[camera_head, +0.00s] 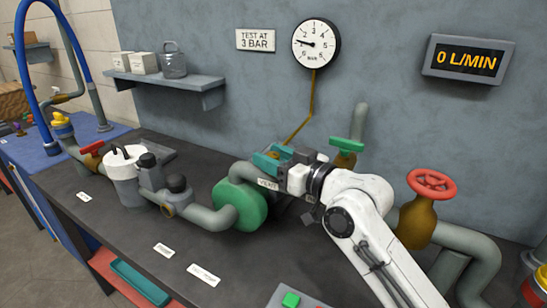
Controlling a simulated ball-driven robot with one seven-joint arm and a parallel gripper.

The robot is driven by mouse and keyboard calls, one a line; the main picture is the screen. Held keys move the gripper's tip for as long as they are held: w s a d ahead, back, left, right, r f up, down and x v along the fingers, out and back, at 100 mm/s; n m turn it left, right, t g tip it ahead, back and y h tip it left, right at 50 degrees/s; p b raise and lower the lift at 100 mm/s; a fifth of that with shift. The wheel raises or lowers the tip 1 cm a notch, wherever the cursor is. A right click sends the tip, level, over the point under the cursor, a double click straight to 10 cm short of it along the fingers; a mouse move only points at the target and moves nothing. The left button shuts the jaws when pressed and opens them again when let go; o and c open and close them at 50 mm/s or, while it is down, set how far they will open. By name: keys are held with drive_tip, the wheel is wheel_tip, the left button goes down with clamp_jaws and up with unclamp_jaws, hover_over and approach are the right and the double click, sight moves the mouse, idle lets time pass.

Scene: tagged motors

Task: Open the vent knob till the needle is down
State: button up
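The round pressure gauge (316,44) hangs on the back wall, marked BAR. Its dark needle points left and slightly up. A brass tube runs down from it toward the pipework behind my gripper. My gripper (272,158) has teal fingers and sits above a small white label reading VENT (268,184), over the pipe beside the green pump body (240,204). A bit of brass or orange shows between the fingers. The vent knob itself is hidden or too small to make out, so I cannot tell whether the fingers touch it or how far they are closed.
A green-handled valve (347,145) stands just right of my gripper, and a red handwheel (431,183) stands further right. A red-handled valve (91,148) and a white canister (124,178) are at left. The wall display (468,61) reads 0 L/MIN. The dark bench front (130,240) is mostly clear.

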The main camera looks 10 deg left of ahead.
sight(273, 154)
drive_tip(key=shift+o, duration=0.6)
drive_tip(key=shift+r, duration=0.3)
wheel_tip(273, 154, up, 3)
drive_tip(key=shift+f, duration=0.2)
drive_tip(key=s+d+r, duration=0.4)
drive_tip(key=s+r, duration=0.5)
drive_tip(key=s, duration=0.4)
drive_tip(key=shift+s+r, duration=0.25)
drive_tip(key=shift+r, duration=0.1)
